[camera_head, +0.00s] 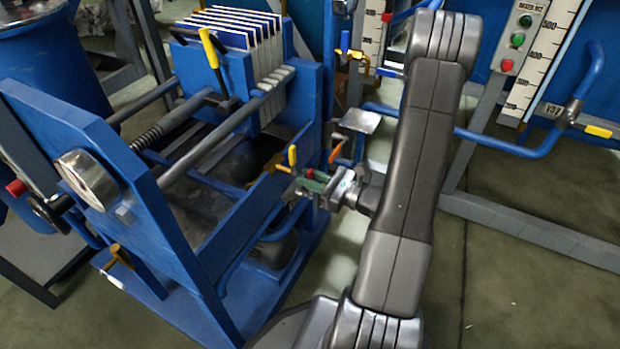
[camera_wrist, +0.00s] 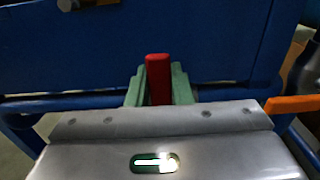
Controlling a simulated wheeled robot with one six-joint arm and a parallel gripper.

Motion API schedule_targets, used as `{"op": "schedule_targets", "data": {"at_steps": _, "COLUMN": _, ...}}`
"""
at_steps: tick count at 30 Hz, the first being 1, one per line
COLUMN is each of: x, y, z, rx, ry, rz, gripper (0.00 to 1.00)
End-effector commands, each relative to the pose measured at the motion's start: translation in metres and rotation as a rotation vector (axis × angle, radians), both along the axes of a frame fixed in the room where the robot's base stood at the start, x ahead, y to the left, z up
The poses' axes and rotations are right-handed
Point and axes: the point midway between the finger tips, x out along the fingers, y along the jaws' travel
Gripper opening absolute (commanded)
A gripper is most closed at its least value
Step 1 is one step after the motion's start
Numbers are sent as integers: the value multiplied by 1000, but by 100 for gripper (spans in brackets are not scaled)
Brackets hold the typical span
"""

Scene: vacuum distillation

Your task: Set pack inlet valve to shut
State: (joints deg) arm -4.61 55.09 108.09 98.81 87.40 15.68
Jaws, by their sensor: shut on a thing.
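A red valve handle (camera_wrist: 158,80) stands upright between the two green fingertips of my gripper (camera_wrist: 159,88) in the wrist view. The fingers are shut on it from both sides. Behind it is a blue frame plate. In the head view my gripper (camera_head: 308,184) reaches left to the near right side of the blue plate press (camera_head: 213,255), and its grip is small and partly hidden there. I see no label that tells which valve this is.
A yellow handle (camera_head: 292,156) and an orange handle (camera_head: 336,149) are close to my gripper. Press plates (camera_head: 240,30) stand at the back, with a gauge (camera_head: 88,180) at the left. A blue pipe with a yellow handle (camera_head: 598,131) is at the right. Grey floor (camera_head: 490,270) is open at lower right.

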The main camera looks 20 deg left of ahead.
Motion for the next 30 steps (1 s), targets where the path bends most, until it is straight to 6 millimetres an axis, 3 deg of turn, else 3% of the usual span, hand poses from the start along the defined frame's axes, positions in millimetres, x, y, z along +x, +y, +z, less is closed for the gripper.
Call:
{"op": "schedule_targets", "data": {"at_steps": 1, "x": -2, "y": 0, "z": -1, "rx": -4, "ry": 0, "rz": 4, "gripper": 0}}
{"op": "schedule_targets", "data": {"at_steps": 2, "x": -2, "y": 0, "z": -1, "rx": -4, "ry": 0, "rz": 4, "gripper": 22}}
{"op": "schedule_targets", "data": {"at_steps": 5, "x": -1, "y": 0, "z": -1, "rx": -3, "ry": 0, "rz": 3, "gripper": 42}}
{"op": "schedule_targets", "data": {"at_steps": 17, "x": -1, "y": -6, "z": 0, "rx": -2, "ry": 2, "rz": 0, "gripper": 42}}
{"op": "schedule_targets", "data": {"at_steps": 30, "x": -6, "y": -77, "z": 2, "rx": -2, "ry": 3, "rz": -3, "gripper": 42}}
